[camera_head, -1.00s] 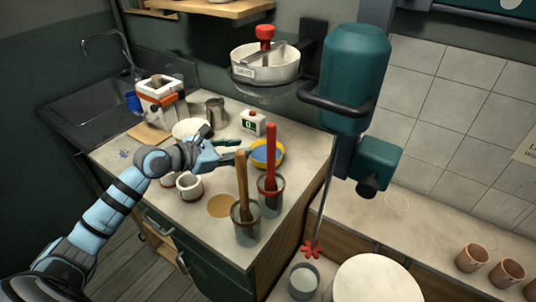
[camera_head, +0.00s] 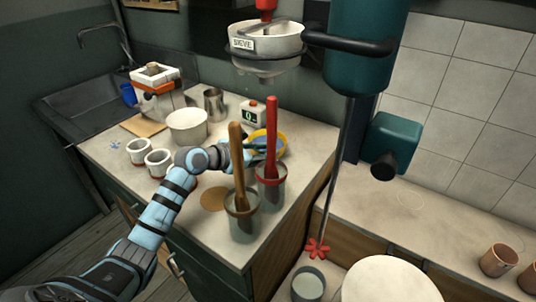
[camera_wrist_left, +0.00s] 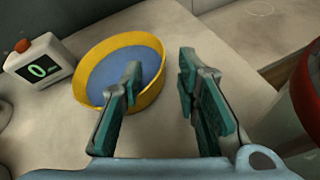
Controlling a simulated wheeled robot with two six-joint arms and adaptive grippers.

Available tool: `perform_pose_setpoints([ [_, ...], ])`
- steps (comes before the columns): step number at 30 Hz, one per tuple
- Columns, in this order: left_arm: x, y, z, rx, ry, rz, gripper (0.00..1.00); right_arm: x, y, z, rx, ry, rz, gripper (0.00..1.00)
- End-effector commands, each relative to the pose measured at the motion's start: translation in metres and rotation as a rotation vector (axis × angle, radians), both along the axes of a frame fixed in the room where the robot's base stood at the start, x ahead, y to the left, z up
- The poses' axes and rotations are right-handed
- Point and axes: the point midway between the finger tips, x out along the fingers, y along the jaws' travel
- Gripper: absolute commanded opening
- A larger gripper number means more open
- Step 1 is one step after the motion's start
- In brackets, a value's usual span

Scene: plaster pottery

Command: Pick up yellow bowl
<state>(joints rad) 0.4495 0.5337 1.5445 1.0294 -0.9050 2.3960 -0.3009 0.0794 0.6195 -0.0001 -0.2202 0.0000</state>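The yellow bowl (camera_head: 257,133) with a blue inside stands on the counter behind the red-handled tool, partly hidden by my left gripper and that tool. It also shows in the left wrist view (camera_wrist_left: 108,70). My left gripper (camera_wrist_left: 160,60) is open, with nothing held. In the wrist view its left finger overlaps the bowl's inside and its right finger is over bare counter, with the bowl's right rim between them. I cannot tell how far the fingertips are above the rim. In the head view the left gripper (camera_head: 255,152) is at the bowl's near side. My right gripper is not in view.
A red-handled tool (camera_head: 270,150) and a wooden-handled tool (camera_head: 238,170) stand upright in pots close by the gripper. A small scale (camera_head: 252,113) stands behind the bowl. A sieve (camera_head: 265,42) hangs above.

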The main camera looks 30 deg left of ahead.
Motion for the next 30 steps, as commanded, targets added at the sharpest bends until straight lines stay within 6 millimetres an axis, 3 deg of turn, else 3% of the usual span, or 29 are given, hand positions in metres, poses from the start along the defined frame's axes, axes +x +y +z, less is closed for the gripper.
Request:
perform_pose_setpoints([
  [10,0.045,-0.022,-0.023,-0.002,-0.001,-0.003,0.30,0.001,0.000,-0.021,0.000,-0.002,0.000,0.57],
  [17,0.048,-0.023,-0.022,0.001,0.000,-0.003,0.30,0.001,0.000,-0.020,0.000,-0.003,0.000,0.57],
  [23,0.048,-0.023,-0.022,0.001,0.000,-0.003,0.00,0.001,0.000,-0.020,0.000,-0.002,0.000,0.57],
  [30,0.048,-0.023,-0.022,0.001,0.000,-0.002,0.00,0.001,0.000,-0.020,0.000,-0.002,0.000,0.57],
])
